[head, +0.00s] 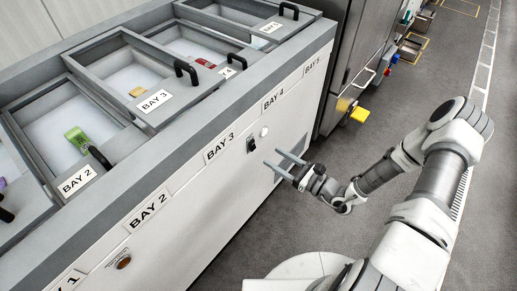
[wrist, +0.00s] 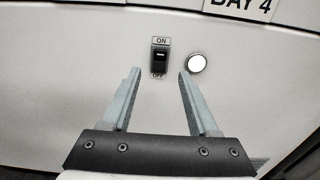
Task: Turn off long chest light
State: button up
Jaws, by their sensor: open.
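The long chest (head: 230,150) has a light front panel with bay labels. A black rocker switch (head: 251,145) is on this panel between the BAY 3 and BAY 4 labels. My gripper (head: 276,158) is open and empty, fingers pointing at the panel, lower right of the switch. In the wrist view its fingertips (wrist: 159,72) lie either side of the switch's lower part. Contact cannot be told.
The chest top has several framed lids, with a green item (head: 77,139) under BAY 2. A dark cabinet with a yellow pedal (head: 359,115) stands beyond the chest. Grey floor is clear at right.

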aim_at(253, 144)
jog(key=b+x, duration=0.1)
jog(key=x, duration=0.6)
jog(key=shift+w+a, duration=0.15)
jog(key=shift+a, duration=0.1)
grip_shut()
